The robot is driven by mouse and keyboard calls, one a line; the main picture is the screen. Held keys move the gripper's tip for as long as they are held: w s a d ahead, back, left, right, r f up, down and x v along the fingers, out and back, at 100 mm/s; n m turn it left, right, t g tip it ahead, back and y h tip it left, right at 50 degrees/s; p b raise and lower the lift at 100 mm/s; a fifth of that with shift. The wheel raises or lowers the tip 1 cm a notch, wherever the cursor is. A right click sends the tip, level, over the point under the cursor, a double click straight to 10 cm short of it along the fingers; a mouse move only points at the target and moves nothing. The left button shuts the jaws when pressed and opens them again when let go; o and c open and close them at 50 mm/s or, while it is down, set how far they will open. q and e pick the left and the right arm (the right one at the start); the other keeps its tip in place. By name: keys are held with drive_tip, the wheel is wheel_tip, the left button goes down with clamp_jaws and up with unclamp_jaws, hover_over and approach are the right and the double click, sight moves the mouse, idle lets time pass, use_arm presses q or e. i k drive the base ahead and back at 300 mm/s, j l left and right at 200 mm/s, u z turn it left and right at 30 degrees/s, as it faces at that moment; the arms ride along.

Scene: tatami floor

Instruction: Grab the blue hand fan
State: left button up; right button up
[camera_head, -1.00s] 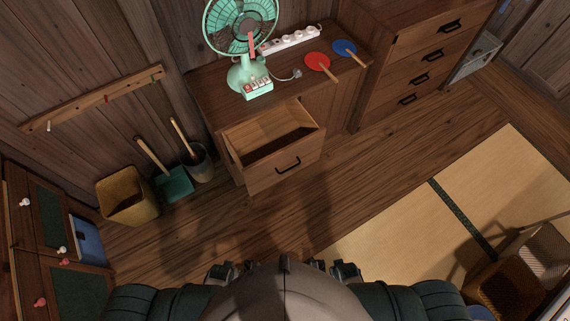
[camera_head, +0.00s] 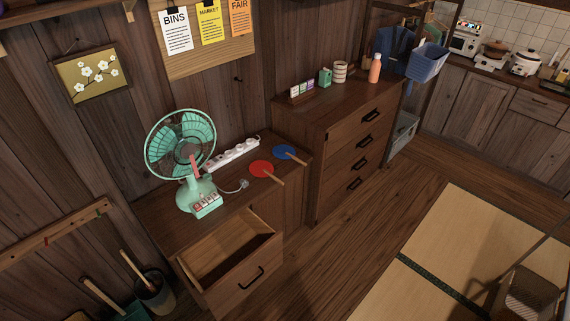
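The blue hand fan (camera_head: 284,152) is a round blue paddle with a light wooden handle. It lies flat on top of the low wooden cabinet (camera_head: 291,176), near its right end. A red hand fan (camera_head: 261,169) of the same shape lies just to its left and nearer to me, with its handle pointing right. Neither of my grippers shows in the head view now. Nothing covers the blue fan.
A green electric fan (camera_head: 187,150) and a white power strip (camera_head: 232,154) stand on the same cabinet. Its open drawer (camera_head: 236,275) juts out in front. A taller chest of drawers (camera_head: 345,140) stands to the right. Wooden floor (camera_head: 345,255) is clear before them.

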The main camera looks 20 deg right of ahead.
sight(283, 151)
drive_tip(key=i+l+u, duration=0.1)
drive_tip(key=l, duration=0.2)
drive_tip(key=i+l, duration=0.2)
drive_tip(key=l, duration=0.15)
drive_tip(key=i+l+u, duration=0.15)
drive_tip(key=l, duration=0.2)
drive_tip(key=i+l+u, duration=0.1)
drive_tip(key=l, duration=0.25)
drive_tip(key=i+l, duration=0.15)
drive_tip(key=l, duration=0.2)
drive_tip(key=i+l+u, duration=0.15)
drive_tip(key=l, duration=0.2)
